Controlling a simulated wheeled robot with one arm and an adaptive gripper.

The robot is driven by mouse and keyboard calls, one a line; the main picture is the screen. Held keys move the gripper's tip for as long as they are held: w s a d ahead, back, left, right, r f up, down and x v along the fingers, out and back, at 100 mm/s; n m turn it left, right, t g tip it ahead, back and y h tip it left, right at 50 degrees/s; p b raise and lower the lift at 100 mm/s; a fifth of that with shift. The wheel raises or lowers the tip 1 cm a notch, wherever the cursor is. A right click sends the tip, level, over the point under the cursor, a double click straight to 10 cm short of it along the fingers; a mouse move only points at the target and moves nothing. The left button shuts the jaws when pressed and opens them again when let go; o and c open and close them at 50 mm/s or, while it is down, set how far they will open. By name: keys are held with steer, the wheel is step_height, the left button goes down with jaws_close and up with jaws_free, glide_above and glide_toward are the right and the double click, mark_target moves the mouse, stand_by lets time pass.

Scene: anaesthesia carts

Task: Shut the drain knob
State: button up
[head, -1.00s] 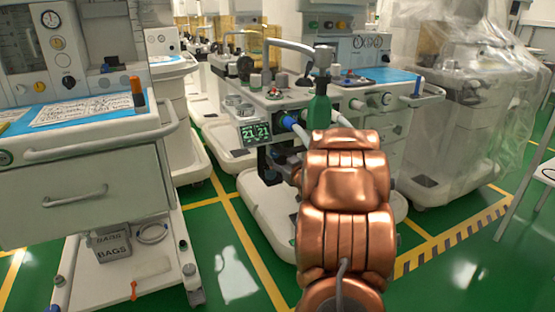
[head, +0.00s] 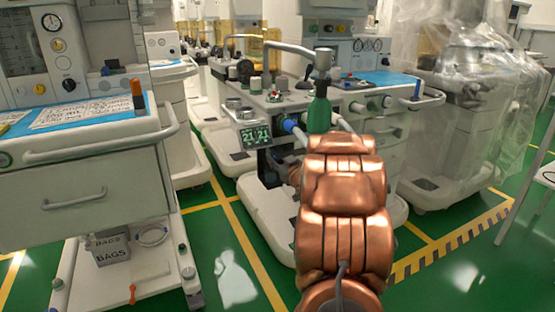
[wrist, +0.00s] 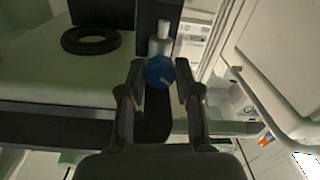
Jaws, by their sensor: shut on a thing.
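The drain knob (wrist: 159,71) is a blue faceted knob with a pale mark on its face, in the middle of the wrist view. A pale metal cylinder (wrist: 160,43) stands just beyond it. My gripper (wrist: 160,66) has one finger on each side of the knob and is shut on it. A thin gap seems to show beside the left finger, but the contact itself is hard to see. In the head view my copper arm hides the knob and nearly all of the gripper, low at the front of the middle cart (head: 268,205).
A black ring (wrist: 90,40) lies on a pale surface near the knob. In the head view, a green bottle (head: 319,112) and hoses hang above my arm. A drawer cart (head: 85,205) stands left, a plastic-covered machine (head: 462,120) right. Green floor is clear between carts.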

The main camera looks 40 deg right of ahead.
jaws_close()
steer(key=shift+r+p, duration=0.1)
steer(key=shift+p, duration=0.4)
steer(key=m+p, duration=0.6)
steer(key=p, duration=0.6)
steer(key=shift+m, duration=0.3)
steer(key=o, duration=0.9)
jaws_free()
